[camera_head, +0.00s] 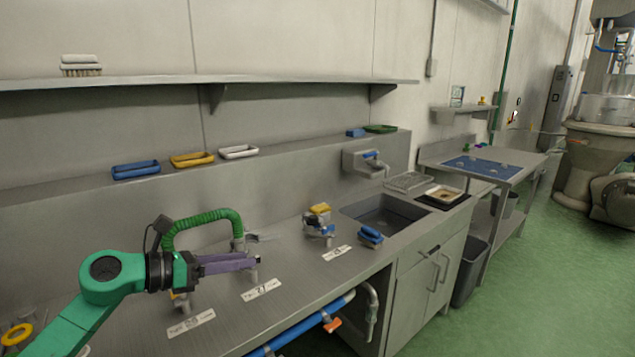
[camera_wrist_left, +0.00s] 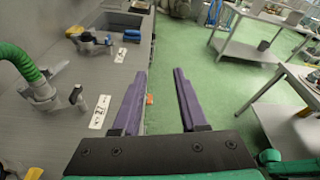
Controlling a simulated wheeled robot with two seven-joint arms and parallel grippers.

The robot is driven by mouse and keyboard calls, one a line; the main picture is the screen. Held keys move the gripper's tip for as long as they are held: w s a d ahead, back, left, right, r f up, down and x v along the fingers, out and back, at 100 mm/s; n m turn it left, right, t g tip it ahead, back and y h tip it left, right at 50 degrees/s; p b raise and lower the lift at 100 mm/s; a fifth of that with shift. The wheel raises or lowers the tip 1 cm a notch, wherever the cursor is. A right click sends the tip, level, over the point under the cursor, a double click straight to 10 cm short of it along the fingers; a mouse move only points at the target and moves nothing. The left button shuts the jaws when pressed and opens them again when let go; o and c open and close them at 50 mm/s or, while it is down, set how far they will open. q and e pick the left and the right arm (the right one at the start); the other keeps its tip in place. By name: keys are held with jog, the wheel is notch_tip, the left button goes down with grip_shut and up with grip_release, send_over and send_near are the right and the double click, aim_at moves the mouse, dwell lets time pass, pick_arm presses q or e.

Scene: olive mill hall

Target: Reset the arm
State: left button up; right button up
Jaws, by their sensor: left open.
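My left gripper (camera_head: 252,260) reaches in from the left on its green arm, above the steel counter (camera_head: 290,285). Its two purple fingers point right in the head view. In the left wrist view the left gripper (camera_wrist_left: 159,73) has its fingers apart, with nothing between them but green floor beyond. My right gripper is in neither view.
A green hose (camera_head: 205,216) curves to a fitting just behind the gripper. Valves, one with a yellow handle (camera_head: 320,208) and one with a blue handle (camera_head: 371,234), stand further right by the sink (camera_head: 385,214). A blue pipe (camera_head: 300,325) runs along the counter's front.

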pick_arm(q)
jog(key=s+a+f+n+t+y, duration=0.3)
jog(key=f+n+y, duration=0.35)
jog(key=n, duration=1.05)
jog(key=a+f+n+t+y, duration=0.3)
jog(key=a+f+n+y, duration=0.3)
jog(key=n, duration=1.1)
jog(key=s+d+f+n+g, duration=0.1)
jog(key=s+f+n+g, duration=0.3)
jog(key=s+f+g, duration=0.5)
jog(key=s+d+f+n+g, duration=0.15)
jog(key=s+f+n, duration=0.25)
jog(key=s+f, duration=0.7)
jog(key=s+f+g, duration=0.1)
jog(key=s+f, duration=0.1)
jog(key=f, duration=0.7)
jog(key=s+f+g, duration=0.1)
jog(key=s+f, duration=0.1)
jog(key=f, duration=0.6)
jog(key=s+a+f+g, duration=0.1)
jog(key=s+a+f, duration=0.2)
jog(key=s+f, duration=1.4)
jog(key=shift+s, duration=0.15)
